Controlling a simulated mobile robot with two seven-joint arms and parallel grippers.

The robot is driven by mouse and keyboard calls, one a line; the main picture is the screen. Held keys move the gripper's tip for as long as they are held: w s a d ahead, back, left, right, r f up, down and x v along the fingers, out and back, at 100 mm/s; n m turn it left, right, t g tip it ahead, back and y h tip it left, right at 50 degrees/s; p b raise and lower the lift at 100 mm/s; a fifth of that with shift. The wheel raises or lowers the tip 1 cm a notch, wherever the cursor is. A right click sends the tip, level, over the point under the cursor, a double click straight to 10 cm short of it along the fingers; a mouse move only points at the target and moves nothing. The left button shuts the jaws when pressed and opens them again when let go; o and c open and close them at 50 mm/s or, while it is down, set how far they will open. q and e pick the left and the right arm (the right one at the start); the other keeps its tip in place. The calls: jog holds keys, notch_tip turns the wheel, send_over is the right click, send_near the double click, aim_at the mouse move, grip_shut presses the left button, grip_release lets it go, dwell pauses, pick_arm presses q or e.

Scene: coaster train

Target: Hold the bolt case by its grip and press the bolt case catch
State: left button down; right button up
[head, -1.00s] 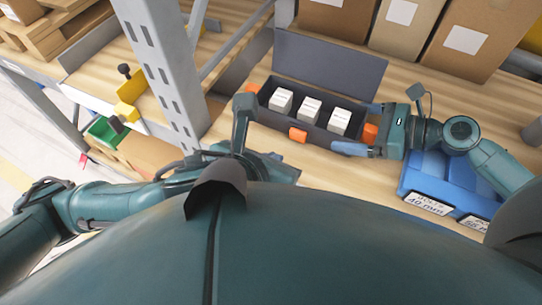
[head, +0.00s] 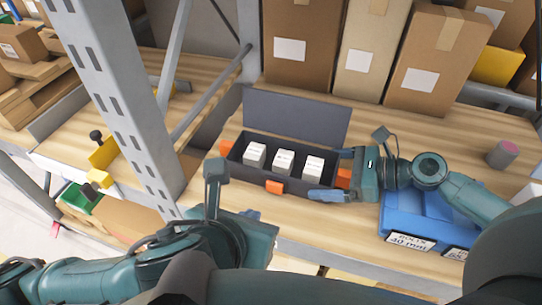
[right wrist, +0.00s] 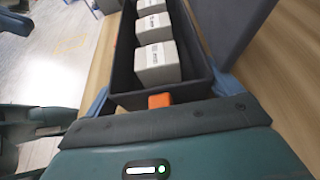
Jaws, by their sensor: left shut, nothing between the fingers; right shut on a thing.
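The bolt case (head: 238,149) is a long dark grey box on the wooden shelf, its lid (head: 297,118) standing open at the back. Three white boxes (head: 284,161) sit inside. An orange catch (head: 274,187) is on the middle of its front wall. Orange grips are at its left end (head: 225,147) and right end (head: 343,179). My right gripper (head: 332,178) is shut on the right grip, mostly hiding it; orange also shows in the right wrist view (right wrist: 160,100). My left gripper (head: 262,214) is in front of the case, below the catch, apart from it and empty; its fingertips are hard to make out.
A blue bin (head: 403,222) labelled 40 mm stands right of the case, under my right arm. Tall cardboard boxes (head: 300,45) stand behind. A grey rack upright (head: 115,90) rises left of the case. A grey cylinder (head: 502,155) stands at the right. Bare shelf lies before the case.

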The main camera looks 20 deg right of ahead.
jog(key=o, duration=1)
